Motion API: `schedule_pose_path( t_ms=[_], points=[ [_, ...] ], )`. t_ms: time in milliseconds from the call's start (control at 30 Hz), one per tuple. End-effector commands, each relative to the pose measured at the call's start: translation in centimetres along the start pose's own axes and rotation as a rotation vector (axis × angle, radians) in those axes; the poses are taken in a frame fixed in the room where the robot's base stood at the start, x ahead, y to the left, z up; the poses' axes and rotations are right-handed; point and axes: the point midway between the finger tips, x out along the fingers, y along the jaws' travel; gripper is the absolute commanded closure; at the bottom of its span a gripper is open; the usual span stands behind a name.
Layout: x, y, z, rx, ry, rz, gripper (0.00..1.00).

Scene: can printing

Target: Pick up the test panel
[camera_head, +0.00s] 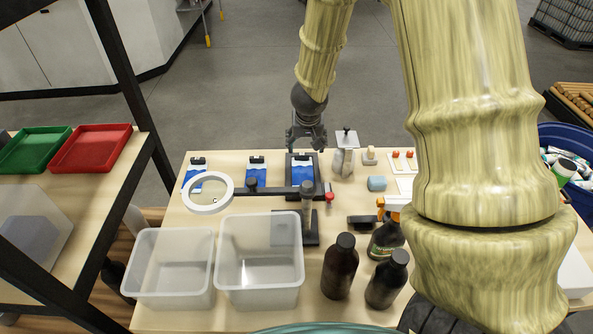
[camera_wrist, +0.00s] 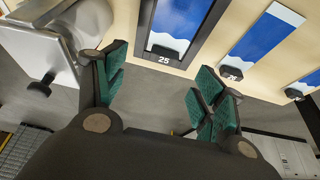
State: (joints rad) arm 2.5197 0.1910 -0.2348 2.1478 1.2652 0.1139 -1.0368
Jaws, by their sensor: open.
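The right one (camera_head: 302,173) sits in a dark frame; in the wrist view this framed panel (camera_wrist: 178,22) has a clip marked 25. A middle panel (camera_head: 256,172) also shows in the wrist view (camera_wrist: 262,40). A left panel (camera_head: 194,175) lies beyond it. I cannot tell which is named the test panel. My gripper (camera_head: 306,137) is open and empty, just beyond the framed panel's far edge. In the wrist view its green-padded fingers (camera_wrist: 160,88) are apart, with floor between them.
A ring magnifier (camera_head: 208,193) and its dark arm cross in front of the panels. Two clear bins (camera_head: 172,268) and dark bottles (camera_head: 339,268) stand nearer. A grey metal device (camera_head: 343,162) is right of the framed panel. Red and green trays (camera_head: 92,148) are on the left shelf.

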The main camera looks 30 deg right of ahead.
Motion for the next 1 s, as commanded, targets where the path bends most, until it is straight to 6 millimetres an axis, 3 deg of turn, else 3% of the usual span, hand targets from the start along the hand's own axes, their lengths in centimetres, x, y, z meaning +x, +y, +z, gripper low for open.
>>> schedule_pose_path(
  t_ms=[200, 567, 1000],
  points=[
    [2.3, -0.2, 0.0, -0.003, -0.002, -0.002, 0.3],
    [3.7, -0.2, -0.1, 0.0, -0.001, -0.001, 0.3],
    [7.8, -0.8, -0.6, 0.0, -0.001, -0.002, 0.3]
  ],
)
